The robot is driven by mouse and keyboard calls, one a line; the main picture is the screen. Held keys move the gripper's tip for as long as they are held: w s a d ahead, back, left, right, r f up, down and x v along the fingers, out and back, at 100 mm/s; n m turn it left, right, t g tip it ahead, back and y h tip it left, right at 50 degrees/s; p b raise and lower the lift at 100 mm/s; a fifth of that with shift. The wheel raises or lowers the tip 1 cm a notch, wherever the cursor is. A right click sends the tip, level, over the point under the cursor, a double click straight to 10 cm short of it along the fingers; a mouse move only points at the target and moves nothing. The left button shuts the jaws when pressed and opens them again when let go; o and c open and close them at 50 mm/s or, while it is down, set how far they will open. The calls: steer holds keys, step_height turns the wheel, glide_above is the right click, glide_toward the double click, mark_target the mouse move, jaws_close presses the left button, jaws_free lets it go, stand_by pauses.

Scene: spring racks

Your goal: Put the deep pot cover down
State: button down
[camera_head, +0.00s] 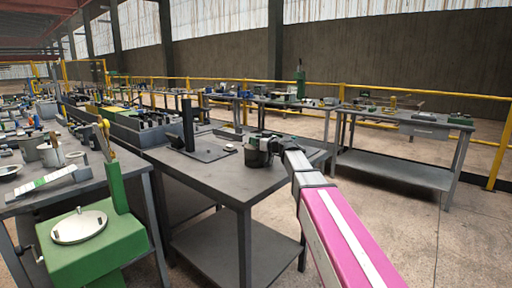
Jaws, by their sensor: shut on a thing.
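My pink and white arm reaches in from the lower right, over the grey metal table (213,178) in the middle. My gripper (264,145) is at its end, above or at the right part of that tabletop. It is shut on a small dark, rounded thing (256,158), which I take to be the deep pot cover. The cover is small here and partly hidden by the gripper, so its outline is unclear. I cannot tell whether it touches the tabletop.
A dark upright post on a flat base plate (208,153) stands left of my gripper, with a small pale disc (230,148) beside it. A green machine (95,240) fills the lower left. Another table (400,170) stands to the right. The tabletop's front is clear.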

steer(key=shift+r, duration=0.15)
steer(key=shift+r, duration=0.6)
steer(key=r, duration=0.2)
steer(key=s+r, duration=0.1)
steer(key=shift+a+r, duration=0.1)
steer(key=shift+a, duration=0.15)
steer(key=s+a+r, duration=0.5)
steer(key=s+r, duration=0.1)
steer(key=s, duration=0.3)
steer(key=w+d+f+m+t+h, duration=0.2)
steer(key=d+m+h, duration=0.1)
steer(key=d, duration=0.6)
steer(key=w+d+f+m+t+h, duration=0.2)
steer(key=d+m+h, duration=0.2)
steer(key=d, duration=0.6)
steer(key=w+d+f+m+t+h, duration=0.1)
steer(key=w+d+m+t+h, duration=0.1)
steer(key=d+h, duration=0.5)
steer(key=d+m+t, duration=0.1)
steer(key=d, duration=0.2)
steer(key=shift+w+f, duration=0.15)
steer(key=shift+f, duration=0.25)
steer(key=shift+d, duration=0.1)
